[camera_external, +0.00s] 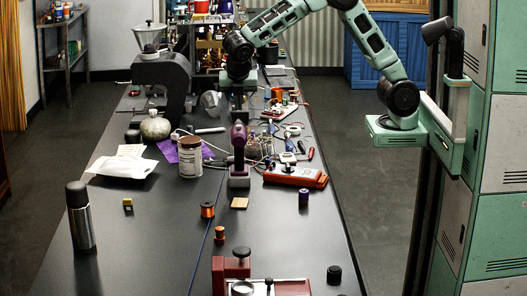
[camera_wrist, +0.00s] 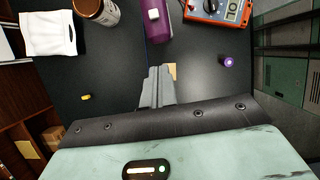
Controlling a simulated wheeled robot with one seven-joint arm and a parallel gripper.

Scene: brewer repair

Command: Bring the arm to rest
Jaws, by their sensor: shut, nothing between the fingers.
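My arm (camera_external: 370,40) reaches from its mount at the right, up and over to the left, with its wrist (camera_external: 239,50) above the long dark table (camera_external: 160,240). The purple tool (camera_wrist: 157,20) is just beyond the fingertips in that view.
A steel flask (camera_external: 80,216) stands at left, a copper spool (camera_external: 207,210) nearer the centre. Green lockers (camera_external: 496,140) stand at right.

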